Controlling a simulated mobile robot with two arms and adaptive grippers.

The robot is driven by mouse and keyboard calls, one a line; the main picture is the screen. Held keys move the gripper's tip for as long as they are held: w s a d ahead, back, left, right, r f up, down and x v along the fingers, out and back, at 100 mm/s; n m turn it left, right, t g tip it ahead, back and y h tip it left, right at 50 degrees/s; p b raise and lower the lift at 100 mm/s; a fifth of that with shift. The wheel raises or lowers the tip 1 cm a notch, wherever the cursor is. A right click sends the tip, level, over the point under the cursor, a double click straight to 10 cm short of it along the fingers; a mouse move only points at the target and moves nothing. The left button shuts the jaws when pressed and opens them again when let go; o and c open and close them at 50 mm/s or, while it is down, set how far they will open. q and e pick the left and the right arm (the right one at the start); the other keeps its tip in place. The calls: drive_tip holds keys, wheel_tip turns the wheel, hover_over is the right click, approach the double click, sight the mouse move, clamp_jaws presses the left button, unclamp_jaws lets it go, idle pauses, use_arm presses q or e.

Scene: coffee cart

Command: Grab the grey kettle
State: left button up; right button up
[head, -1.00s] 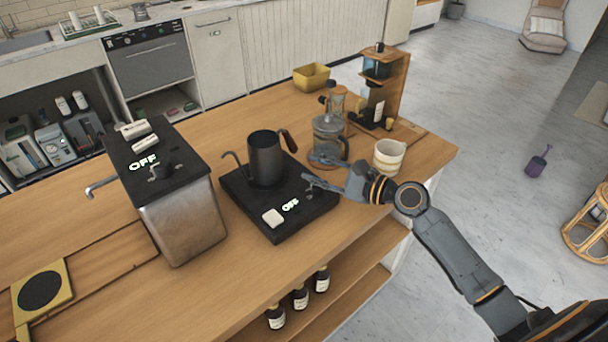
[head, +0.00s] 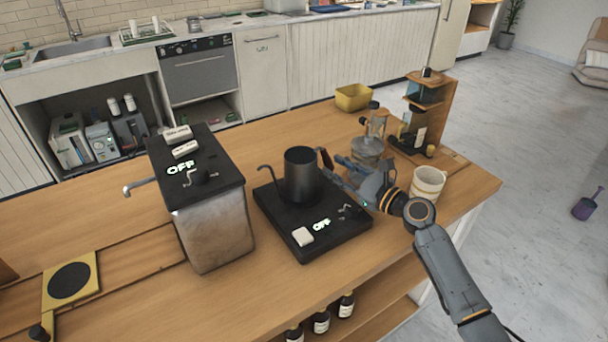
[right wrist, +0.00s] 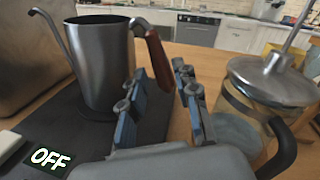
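The grey kettle (head: 300,175) stands upright on a black scale-like base (head: 275,208), with its thin spout to the left and its brown handle to the right. In the right wrist view the kettle (right wrist: 98,62) is at the left, and its red-brown handle (right wrist: 158,58) reaches down towards the fingers. My right gripper (head: 338,172) is at the handle side of the kettle. In the right wrist view the gripper (right wrist: 163,88) is open, with the handle's lower end in line with the gap between the fingers. I cannot tell whether they touch. My left gripper is not in view.
A glass press (right wrist: 262,95) stands close to the right of my right gripper. A white cup (head: 428,184) is near my right wrist. A metal box (head: 212,225) stands left of the kettle. The counter's front strip (head: 150,300) is clear.

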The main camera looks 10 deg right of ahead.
sight(330, 162)
drive_tip(key=x, duration=0.4)
drive_tip(key=shift+s+d+r, duration=0.1)
clamp_jaws()
drive_tip(key=shift+r, duration=0.15)
